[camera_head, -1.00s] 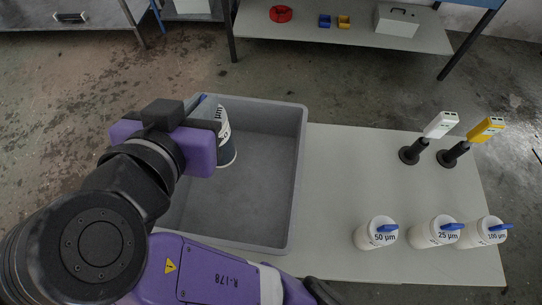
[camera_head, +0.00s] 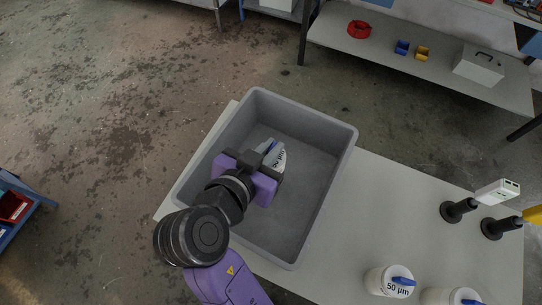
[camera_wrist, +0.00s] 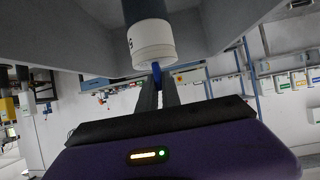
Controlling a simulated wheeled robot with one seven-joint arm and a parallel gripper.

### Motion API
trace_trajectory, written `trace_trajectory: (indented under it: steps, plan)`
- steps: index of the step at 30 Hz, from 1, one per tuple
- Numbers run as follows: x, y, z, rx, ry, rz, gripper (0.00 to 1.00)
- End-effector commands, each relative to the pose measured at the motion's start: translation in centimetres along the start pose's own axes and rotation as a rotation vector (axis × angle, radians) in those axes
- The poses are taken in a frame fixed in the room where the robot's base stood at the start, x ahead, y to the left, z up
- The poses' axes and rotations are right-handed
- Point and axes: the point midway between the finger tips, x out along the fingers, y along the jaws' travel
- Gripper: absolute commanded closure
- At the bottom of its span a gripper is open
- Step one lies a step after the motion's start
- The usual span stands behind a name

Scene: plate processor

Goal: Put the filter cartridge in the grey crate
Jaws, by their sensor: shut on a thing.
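The grey crate (camera_head: 300,118) stands on the table's left end, open at the top. My gripper (camera_head: 266,160) is inside the crate's outline in the head view, near its middle. It is shut on the blue tab of a white filter cartridge (camera_head: 280,160), which has a printed label partly hidden by my gripper. In the wrist view my fingers (camera_wrist: 158,86) pinch the blue tab, and the cartridge's white end (camera_wrist: 151,40) shows beyond them. The crate's grey walls surround it there. Whether the cartridge touches the crate floor cannot be told.
A white cartridge marked 50 µm (camera_head: 390,282) and another one beside it (camera_head: 445,297) stand on the table (camera_head: 385,205). Black stands hold a white device (camera_head: 497,191) and a yellow device (camera_head: 533,214) at the right. The rest of the crate is empty.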

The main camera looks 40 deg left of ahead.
Motion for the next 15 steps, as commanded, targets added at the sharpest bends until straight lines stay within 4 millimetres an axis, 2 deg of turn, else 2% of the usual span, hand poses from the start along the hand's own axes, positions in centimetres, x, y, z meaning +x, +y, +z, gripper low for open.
trace_trajectory:
  steps: [9,15]
  plan:
    - [1.8,0.0,3.5,-0.002,-0.002,0.001,1.0]
    - [2.1,0.0,3.8,0.0,0.001,-0.001,1.0]
